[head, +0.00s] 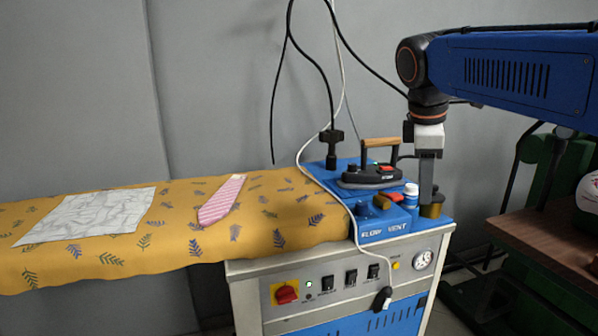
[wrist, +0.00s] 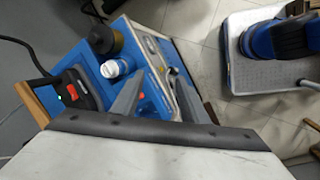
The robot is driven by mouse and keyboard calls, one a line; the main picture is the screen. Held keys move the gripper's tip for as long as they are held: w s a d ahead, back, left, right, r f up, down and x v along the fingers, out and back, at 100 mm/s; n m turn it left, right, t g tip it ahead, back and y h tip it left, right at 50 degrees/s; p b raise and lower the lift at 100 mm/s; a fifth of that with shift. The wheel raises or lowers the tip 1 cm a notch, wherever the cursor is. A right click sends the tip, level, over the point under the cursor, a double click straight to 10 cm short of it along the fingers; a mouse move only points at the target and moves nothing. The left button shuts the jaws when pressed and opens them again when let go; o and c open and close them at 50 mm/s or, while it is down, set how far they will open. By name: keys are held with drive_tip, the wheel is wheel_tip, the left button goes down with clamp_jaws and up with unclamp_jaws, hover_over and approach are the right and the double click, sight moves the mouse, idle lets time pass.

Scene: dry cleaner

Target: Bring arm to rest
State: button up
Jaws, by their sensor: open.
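My gripper (head: 427,190) hangs pointing down from my blue arm at the right of the head view, by the right end of the ironing station. In the wrist view my gripper (wrist: 157,84) shows two grey fingers spread apart with nothing held between them. The bottle (wrist: 113,68) and the dark cup (wrist: 105,40) stand left of the fingers in the wrist view. I cannot tell whether the fingers touch anything.
An iron (head: 371,176) with a wooden handle rests on the blue station top (head: 382,230). A pink striped tie (head: 221,200) and a white patterned cloth (head: 88,214) lie on the yellow ironing board (head: 170,246). A brown table (head: 545,240) stands at right. Cables hang above the iron.

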drive_tip(key=s+d+f+m+t+y, duration=0.2)
drive_tip(key=s+f+m, duration=1.1)
drive_tip(key=s+f, duration=0.7)
wheel_tip(320, 180, down, 4)
drive_tip(key=shift+s+d+f+m, duration=0.1)
drive_tip(key=shift+s+d+m, duration=0.1)
drive_tip(key=shift+m, duration=0.2)
drive_tip(key=shift+c, duration=0.2)
